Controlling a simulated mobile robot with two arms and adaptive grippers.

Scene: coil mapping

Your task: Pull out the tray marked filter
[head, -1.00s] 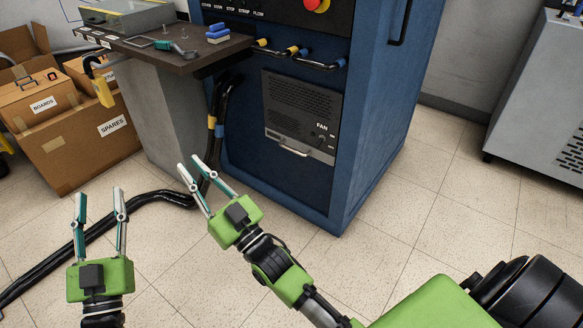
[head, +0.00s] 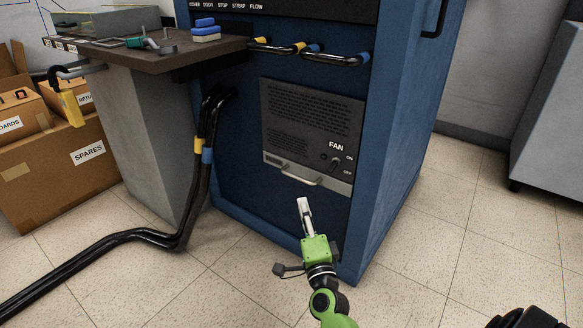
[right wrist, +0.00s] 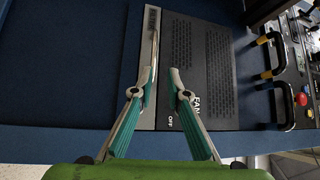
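The tray shows as a pale metal strip (head: 334,184) along the bottom of the dark fan panel, with a bar handle (head: 300,179). The strip also shows upright in the right wrist view (right wrist: 148,118), partly hidden by a finger. My right gripper (head: 303,201) is just below the handle in the head view, turned so its fingers line up one behind the other. In the right wrist view its fingers (right wrist: 161,74) are apart with nothing clearly between them. My left gripper is out of view.
The fan panel (head: 312,112) is set in a blue cabinet (head: 385,150). Thick black hoses (head: 130,236) run down and across the floor at left. A workbench (head: 150,62) and cardboard boxes (head: 60,180) stand further left.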

